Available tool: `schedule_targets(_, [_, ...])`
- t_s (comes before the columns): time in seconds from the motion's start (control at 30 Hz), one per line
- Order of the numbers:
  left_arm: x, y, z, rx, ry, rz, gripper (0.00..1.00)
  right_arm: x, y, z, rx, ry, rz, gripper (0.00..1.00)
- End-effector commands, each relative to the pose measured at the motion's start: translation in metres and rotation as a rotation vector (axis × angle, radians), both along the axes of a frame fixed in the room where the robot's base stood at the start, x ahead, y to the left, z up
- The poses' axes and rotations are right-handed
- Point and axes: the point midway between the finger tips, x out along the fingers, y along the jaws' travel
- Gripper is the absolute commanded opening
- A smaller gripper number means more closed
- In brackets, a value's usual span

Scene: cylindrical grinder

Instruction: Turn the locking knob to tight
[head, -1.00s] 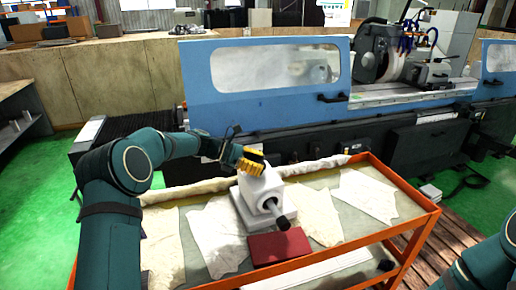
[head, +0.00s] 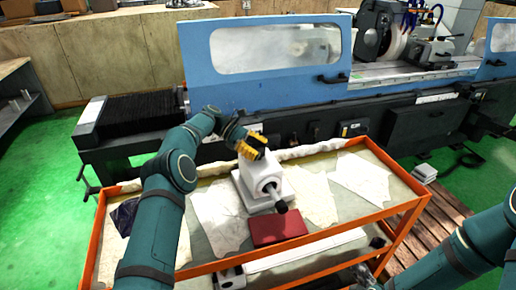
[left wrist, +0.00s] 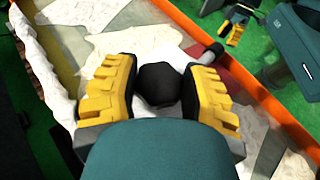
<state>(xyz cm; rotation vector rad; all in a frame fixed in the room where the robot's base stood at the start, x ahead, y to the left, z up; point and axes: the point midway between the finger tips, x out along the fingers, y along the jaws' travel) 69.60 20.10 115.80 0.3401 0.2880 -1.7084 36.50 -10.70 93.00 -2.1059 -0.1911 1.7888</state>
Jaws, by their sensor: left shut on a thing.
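The white tailstock-like unit (head: 262,178) stands on the cart. The black round locking knob (left wrist: 158,86) is on its top, between the yellow finger pads of my left gripper (left wrist: 160,92) in the left wrist view. In the head view my left gripper (head: 252,145) hides the knob, so its turn angle cannot be read. The left gripper is shut on the knob from above. My right gripper (left wrist: 236,30) shows small at the top of the left wrist view, away from the unit; its jaw state is unclear.
The orange-rimmed cart (head: 304,257) holds white cloths (head: 218,212) and a dark red block (head: 277,229) in front of the unit. A black-tipped handle (head: 279,203) sticks out of the unit's front. The blue grinder (head: 265,92) stands close behind the cart.

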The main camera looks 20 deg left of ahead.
Motion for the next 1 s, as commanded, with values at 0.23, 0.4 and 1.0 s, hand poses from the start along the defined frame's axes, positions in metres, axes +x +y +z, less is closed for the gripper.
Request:
schedule_targets(0.23, [-0.0004, -0.0011, -0.0023, 0.0, 0.004, -0.036, 0.1, 0.0001, 0.0, 0.0024, 0.0, 0.0, 0.0, 0.65])
schedule_targets(0.4, [-0.0007, -0.0012, -0.0027, 0.0, 0.006, -0.046, 0.1, 0.0002, 0.0, 0.0029, 0.0, 0.0, 0.001, 0.65])
schedule_targets(1.0, [-0.0004, -0.0008, -0.0018, 0.001, 0.004, -0.046, 0.78, 0.0001, 0.0001, 0.0029, 0.0, 0.001, 0.0, 0.65])
